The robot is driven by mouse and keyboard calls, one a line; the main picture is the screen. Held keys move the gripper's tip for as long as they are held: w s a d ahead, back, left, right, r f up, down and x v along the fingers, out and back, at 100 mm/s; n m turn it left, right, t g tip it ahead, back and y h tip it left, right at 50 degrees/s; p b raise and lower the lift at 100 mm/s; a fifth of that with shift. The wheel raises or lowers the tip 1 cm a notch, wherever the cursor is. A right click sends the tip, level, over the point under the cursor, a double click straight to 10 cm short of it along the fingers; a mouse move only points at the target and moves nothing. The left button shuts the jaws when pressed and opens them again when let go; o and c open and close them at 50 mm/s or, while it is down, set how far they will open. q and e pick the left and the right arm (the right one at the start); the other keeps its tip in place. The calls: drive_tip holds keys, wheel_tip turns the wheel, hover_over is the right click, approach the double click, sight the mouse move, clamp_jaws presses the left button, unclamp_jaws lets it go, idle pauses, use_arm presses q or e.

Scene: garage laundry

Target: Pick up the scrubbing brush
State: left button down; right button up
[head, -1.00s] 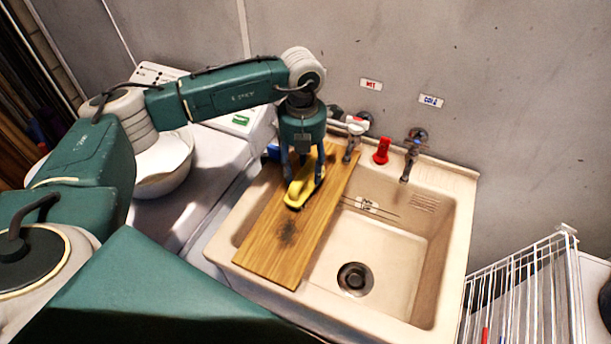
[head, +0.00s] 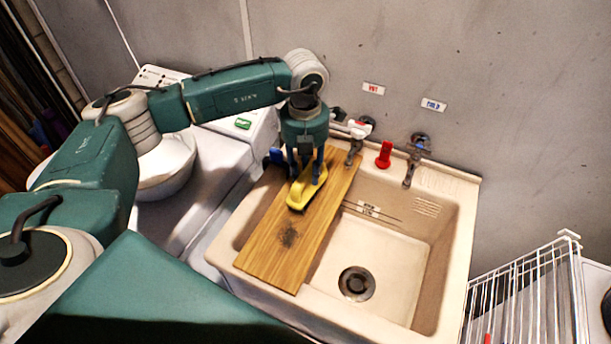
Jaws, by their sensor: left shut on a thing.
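The scrubbing brush (head: 299,197) is yellow with dark bristles below and lies at the upper part of a wooden board (head: 273,245). The board lies across the left side of the sink. My left gripper (head: 306,179) points down over the brush, with its fingers on either side of the brush's far part, shut on it. The gripper hides part of the brush. I cannot tell whether the brush is clear of the board. My right gripper is not in view.
A beige sink (head: 417,255) has an open basin right of the board. Taps (head: 415,160) and a red object (head: 384,155) stand along its back. A white bowl (head: 168,167) sits left on a white machine. A wire rack (head: 530,300) stands at lower right.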

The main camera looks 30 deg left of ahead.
use_arm(q)
wheel_tip(320, 180, up, 19)
drive_tip(key=b, duration=0.3)
drive_tip(key=shift+b, duration=0.35)
drive_tip(key=c, duration=2)
unclamp_jaws()
drive_tip(key=c, duration=0.4)
drive_tip(key=shift+o, duration=0.2)
